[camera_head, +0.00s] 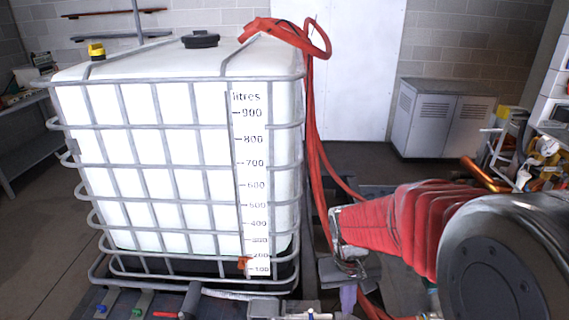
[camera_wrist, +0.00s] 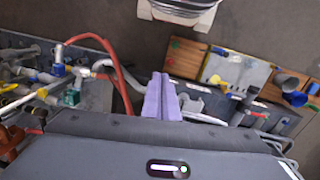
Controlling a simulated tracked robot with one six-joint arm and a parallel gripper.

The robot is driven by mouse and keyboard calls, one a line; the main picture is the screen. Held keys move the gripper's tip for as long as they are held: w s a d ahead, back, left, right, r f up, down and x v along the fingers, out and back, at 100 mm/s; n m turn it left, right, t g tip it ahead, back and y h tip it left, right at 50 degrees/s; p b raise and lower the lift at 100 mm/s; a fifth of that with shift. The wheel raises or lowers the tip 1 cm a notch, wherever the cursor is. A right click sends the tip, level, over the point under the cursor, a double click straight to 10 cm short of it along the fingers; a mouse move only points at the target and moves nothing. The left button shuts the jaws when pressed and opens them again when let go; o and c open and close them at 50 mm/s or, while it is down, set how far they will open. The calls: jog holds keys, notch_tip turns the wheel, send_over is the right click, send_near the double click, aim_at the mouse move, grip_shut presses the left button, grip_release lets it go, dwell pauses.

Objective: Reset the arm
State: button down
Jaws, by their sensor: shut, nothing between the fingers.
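My gripper (camera_wrist: 160,80) shows in the wrist view as two purple fingers side by side, shut with nothing between them. In the head view my arm, in a red sleeve, reaches in from the right and bends down beside the tank. Its purple fingers (camera_head: 348,299) point down near the bottom edge there, and the tips are hard to make out. The gripper appears apart from the tank, to its right.
A white caged tank (camera_head: 180,160) with a litre scale fills the left. A red hose (camera_head: 316,150) hangs beside it. A grey cabinet (camera_head: 443,118) stands at the back right.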

jog(key=s+r+t+y, duration=0.1)
jog(key=s+r+t, duration=0.4)
jog(key=s+r, duration=0.8)
notch_tip(320, 180, up, 4)
jog(key=shift+d+f+m+t, duration=0.15)
jog(key=shift+d+m+t, duration=0.15)
jog(key=shift+d+t, duration=0.1)
